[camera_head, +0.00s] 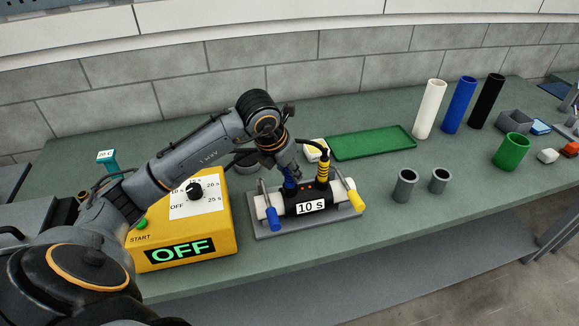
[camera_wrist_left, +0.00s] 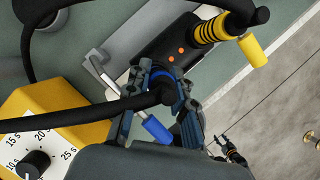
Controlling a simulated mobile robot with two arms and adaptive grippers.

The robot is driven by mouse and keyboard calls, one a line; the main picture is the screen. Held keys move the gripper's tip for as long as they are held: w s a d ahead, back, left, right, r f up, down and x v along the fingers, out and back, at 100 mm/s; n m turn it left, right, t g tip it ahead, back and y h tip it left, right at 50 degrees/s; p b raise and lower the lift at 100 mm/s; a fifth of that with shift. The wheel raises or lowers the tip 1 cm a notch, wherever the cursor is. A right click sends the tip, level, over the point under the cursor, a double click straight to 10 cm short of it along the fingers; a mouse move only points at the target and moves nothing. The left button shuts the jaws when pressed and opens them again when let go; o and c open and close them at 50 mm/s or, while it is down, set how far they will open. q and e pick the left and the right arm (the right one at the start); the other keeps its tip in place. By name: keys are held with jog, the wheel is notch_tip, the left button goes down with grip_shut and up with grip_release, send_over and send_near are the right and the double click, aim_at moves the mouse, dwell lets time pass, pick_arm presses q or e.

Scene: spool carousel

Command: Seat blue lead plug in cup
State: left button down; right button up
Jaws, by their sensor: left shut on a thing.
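My left gripper (camera_head: 291,182) is shut on the blue lead plug, at the left end of the black fitting marked 10 s (camera_head: 310,197). In the left wrist view the fingers (camera_wrist_left: 166,100) close around the plug, whose blue ring (camera_wrist_left: 167,73) shows between them. A black cable runs from the plug. The fingers hide the cup, so I cannot tell whether the plug is in it. The yellow-striped plug (camera_head: 322,172) stands upright at the fitting's right end. My right gripper is not in view.
The yellow timer box (camera_head: 190,225), reading OFF, stands left of the clamp base (camera_head: 258,231). A blue handle (camera_head: 274,219) and a yellow handle (camera_head: 355,200) flank the fitting. A green tray (camera_head: 371,142) lies behind; two grey cups (camera_head: 404,186) stand to the right.

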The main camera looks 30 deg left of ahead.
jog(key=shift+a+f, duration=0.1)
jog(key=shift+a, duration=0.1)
pick_arm(q)
jog(key=shift+f, duration=0.2)
jog(key=c, duration=1.1)
grip_release()
jog(key=shift+c, duration=0.2)
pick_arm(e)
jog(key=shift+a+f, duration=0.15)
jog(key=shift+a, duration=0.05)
pick_arm(q)
jog(key=shift+r, duration=0.15)
jog(key=shift+r, duration=0.2)
jog(key=b+v, duration=0.2)
jog(key=v, duration=0.9)
jog(key=shift+s+r, duration=0.15)
jog(key=shift+r, duration=0.2)
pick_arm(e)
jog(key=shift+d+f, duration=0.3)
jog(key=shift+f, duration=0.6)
